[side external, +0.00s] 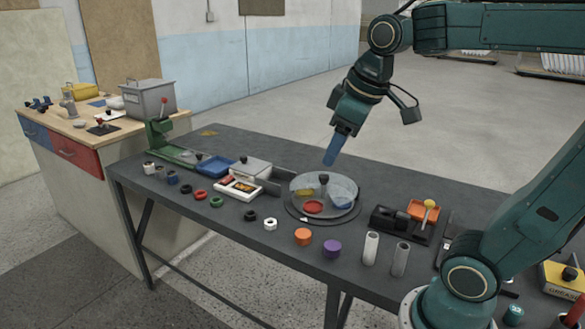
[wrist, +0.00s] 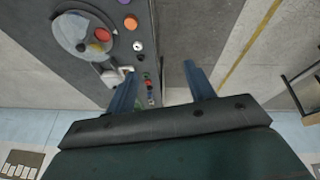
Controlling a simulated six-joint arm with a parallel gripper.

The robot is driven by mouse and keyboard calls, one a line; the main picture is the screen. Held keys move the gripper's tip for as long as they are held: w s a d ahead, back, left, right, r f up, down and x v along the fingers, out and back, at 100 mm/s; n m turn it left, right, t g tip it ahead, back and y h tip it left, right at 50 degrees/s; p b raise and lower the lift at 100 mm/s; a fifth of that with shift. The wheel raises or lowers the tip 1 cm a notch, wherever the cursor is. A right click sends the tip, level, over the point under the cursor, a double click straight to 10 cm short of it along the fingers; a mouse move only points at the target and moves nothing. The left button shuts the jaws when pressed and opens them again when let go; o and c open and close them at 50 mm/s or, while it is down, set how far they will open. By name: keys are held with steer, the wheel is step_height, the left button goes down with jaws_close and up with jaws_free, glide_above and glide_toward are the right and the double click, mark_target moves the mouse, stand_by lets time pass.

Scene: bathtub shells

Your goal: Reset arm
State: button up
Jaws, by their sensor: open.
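My gripper (side external: 329,160) has blue fingers and hangs tilted above the back edge of the dark table, behind the round clear-topped tray. In the wrist view its two fingers (wrist: 160,82) stand well apart with nothing between them. My gripper is open and empty, and it touches nothing that I can see.
The dark table (side external: 240,150) holds the round tray (side external: 350,208), an orange cap (side external: 303,236), a purple cap (side external: 332,248), two grey tubes (side external: 371,248), and several small rings and nuts. A grey bin (side external: 148,100) stands on the workbench at left. The air around my gripper is clear.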

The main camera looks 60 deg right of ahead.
steer(key=s+a+f+m+t, duration=0.1)
steer(key=s+a+f, duration=0.3)
steer(key=s, duration=0.4)
steer(key=shift+s+f+m+y, duration=0.3)
steer(key=shift+f+m, duration=0.1)
steer(key=shift+m, duration=0.1)
